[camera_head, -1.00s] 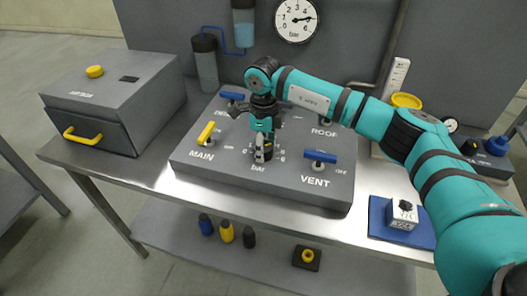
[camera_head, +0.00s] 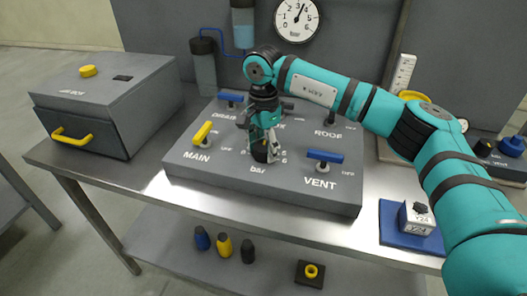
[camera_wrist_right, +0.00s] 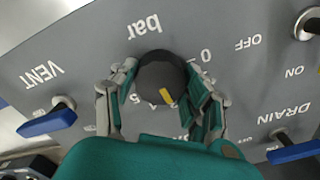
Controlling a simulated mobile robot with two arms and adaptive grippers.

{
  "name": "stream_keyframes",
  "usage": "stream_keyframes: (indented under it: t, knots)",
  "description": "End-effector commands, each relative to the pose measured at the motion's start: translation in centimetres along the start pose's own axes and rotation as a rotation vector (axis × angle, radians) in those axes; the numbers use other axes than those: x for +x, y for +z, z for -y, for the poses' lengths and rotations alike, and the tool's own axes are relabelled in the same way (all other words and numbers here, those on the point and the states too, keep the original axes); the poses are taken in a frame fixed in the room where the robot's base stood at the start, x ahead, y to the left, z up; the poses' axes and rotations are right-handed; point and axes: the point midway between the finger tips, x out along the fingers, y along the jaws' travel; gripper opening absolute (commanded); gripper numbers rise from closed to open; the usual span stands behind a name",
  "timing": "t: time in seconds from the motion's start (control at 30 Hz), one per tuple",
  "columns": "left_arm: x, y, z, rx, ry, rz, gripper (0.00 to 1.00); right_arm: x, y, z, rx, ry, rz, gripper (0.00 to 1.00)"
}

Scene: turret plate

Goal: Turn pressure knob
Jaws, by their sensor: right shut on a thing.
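The pressure knob (camera_wrist_right: 158,80) is a dark round knob with a yellow pointer mark, on the grey panel marked "bar". In the right wrist view it sits between the fingers of my right gripper (camera_wrist_right: 160,95), which is shut on it. In the head view my right gripper (camera_head: 266,150) reaches down onto the panel (camera_head: 225,185) from above and mostly hides the knob. The round pressure gauge (camera_head: 297,18) on the back wall has its needle pointing up and slightly right, near 3. My left gripper is not in view.
Around the knob are the yellow MAIN handle (camera_head: 202,133) and blue VENT (camera_head: 325,157) and DRAIN (camera_head: 231,97) handles. A grey box (camera_head: 110,95) stands left. A white device on a blue mat (camera_head: 392,232) lies right. Bottles stand on the lower shelf (camera_head: 180,262).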

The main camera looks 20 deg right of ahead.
Motion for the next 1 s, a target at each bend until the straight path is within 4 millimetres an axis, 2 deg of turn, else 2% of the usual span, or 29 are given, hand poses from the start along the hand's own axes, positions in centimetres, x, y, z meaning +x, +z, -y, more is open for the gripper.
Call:
stream_keyframes:
  t: [0.2,0.5,1.0]
  knots:
    - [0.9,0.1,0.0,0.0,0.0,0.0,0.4,0.0,-0.1,0.1,-0.171,-0.004,0.0,0.16]
    - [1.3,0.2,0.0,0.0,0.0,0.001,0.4,-0.1,-0.1,0.1,-0.325,-0.005,-0.001,0.16]
    - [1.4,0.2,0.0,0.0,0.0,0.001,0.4,-0.2,-0.1,0.1,-0.38,-0.005,0.0,0.16]
